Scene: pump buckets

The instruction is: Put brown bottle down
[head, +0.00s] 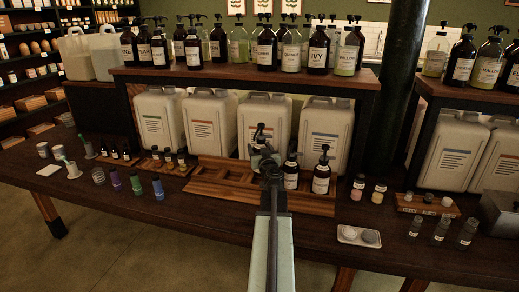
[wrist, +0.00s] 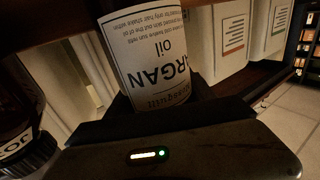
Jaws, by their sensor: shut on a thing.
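My gripper (head: 264,157) is shut on a brown pump bottle (head: 259,138), roughly upright above the wooden rack in the head view. The arm hides the bottle's lower part there. In the wrist view the brown bottle (wrist: 150,55) appears upside down, its white label reading "ARGAN oil", between the dark jaws of my gripper (wrist: 155,110). The wooden rack (head: 222,199) has empty compartments on its left. Two brown pump bottles (head: 291,172) (head: 321,173) stand at its right. Whether the held bottle touches the rack cannot be told.
Large pale canisters (head: 210,120) stand behind the rack, under a shelf (head: 245,75) full of pump bottles. Another dark bottle (wrist: 15,125) is close in the wrist view. Bare table (head: 215,222) lies in front.

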